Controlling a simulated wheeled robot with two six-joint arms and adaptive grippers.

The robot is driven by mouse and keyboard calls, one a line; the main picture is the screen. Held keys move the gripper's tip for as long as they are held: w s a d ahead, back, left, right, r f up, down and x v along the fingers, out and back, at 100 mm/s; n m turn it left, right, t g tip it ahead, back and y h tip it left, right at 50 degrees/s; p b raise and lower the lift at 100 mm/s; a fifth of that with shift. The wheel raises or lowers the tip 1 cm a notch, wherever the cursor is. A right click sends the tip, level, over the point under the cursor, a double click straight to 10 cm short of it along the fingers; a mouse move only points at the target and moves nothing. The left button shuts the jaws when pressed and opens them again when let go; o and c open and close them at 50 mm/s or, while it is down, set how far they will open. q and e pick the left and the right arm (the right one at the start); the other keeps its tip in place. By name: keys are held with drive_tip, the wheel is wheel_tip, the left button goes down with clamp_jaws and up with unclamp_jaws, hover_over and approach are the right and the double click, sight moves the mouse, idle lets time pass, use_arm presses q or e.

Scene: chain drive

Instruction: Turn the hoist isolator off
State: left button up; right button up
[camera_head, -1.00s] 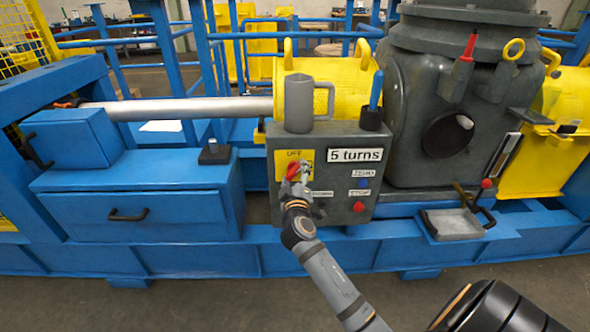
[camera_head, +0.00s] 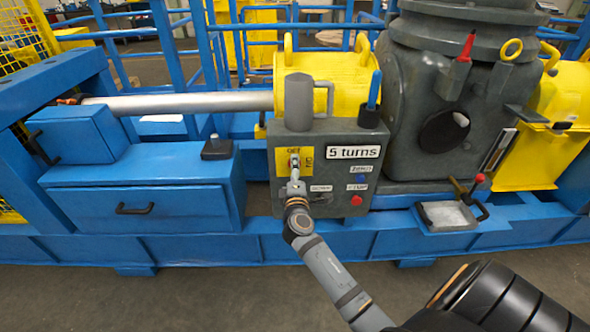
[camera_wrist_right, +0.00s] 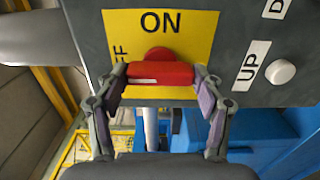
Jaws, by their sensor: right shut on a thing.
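The hoist isolator has a red handle (camera_wrist_right: 160,72) on a round red hub, over a yellow plate (camera_head: 283,164) on the front of the grey control box (camera_head: 335,150). In the head view the plate reads OFF at the top and a sideways ON at the right. My right gripper (camera_head: 294,166) is at the plate and hides the handle there. In the right wrist view my right gripper (camera_wrist_right: 162,84) is shut on the handle, a finger at each end. The bar lies level below ON, with part of OFF at the left. My left gripper is not in view.
A grey mug (camera_head: 299,103) and a blue-handled tool in a holder (camera_head: 369,117) stand on the box. A red button (camera_head: 356,200) and a blue button (camera_head: 361,177) sit right of my gripper. A white knob (camera_wrist_right: 281,72) is beside the UP label.

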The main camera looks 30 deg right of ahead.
idle(0.5)
drive_tip(key=o, duration=1.2)
drive_tip(key=shift+a, duration=0.15)
drive_tip(key=shift+c, duration=0.2)
drive_tip(key=v, duration=0.7)
drive_tip(key=shift+s, duration=0.25)
drive_tip(key=shift+f, duration=0.1)
